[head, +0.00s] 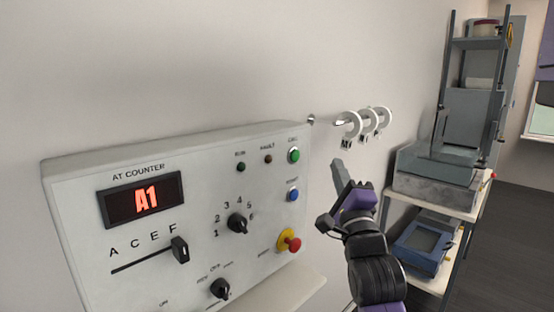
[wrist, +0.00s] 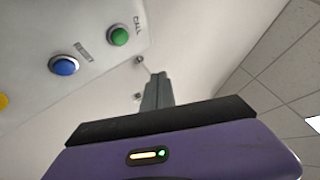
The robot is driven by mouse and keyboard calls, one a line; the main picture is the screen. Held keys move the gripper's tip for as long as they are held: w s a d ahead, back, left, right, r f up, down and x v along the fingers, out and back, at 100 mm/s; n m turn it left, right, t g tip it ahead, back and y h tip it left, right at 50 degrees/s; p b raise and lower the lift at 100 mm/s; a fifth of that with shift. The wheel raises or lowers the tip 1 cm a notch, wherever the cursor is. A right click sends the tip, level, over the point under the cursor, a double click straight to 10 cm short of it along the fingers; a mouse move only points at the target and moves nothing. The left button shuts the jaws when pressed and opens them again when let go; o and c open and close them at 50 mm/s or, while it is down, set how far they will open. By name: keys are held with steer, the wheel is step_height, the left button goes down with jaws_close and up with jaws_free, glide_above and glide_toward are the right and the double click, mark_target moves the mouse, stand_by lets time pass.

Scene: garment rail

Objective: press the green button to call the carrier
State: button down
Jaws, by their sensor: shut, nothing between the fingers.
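The green button (head: 294,155) sits at the upper right corner of the white control panel (head: 75,210), under a label that reads CALL. It also shows in the wrist view (wrist: 119,36), near the panel's edge. My gripper (head: 338,166) is shut and empty, to the right of the panel and apart from the button in the head view. In the wrist view its fingers (wrist: 158,90) point up the picture, to the right of and below the green button.
A blue button (head: 293,194) is below the green one, with a red emergency knob (head: 290,241) lower down. White rings (head: 368,122) hang on a wall peg right of the panel. A shelf unit (head: 432,203) with equipment stands at the right. The wall above is bare.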

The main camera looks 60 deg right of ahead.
mark_target(295, 156)
steer(key=shift+w+f+m, duration=0.1)
steer(key=shift+f+m, duration=0.1)
steer(key=shift+m, duration=0.4)
steer(key=w+d+b, duration=0.2)
steer(key=w+b, duration=0.1)
steer(key=w, duration=0.5)
steer(key=shift+w, duration=0.25)
steer(key=shift+w+d+f, duration=0.1)
steer(key=shift+w, duration=0.05)
stand_by(1.9)
steer(key=shift+w+b, duration=0.25)
steer(key=shift+b, duration=0.2)
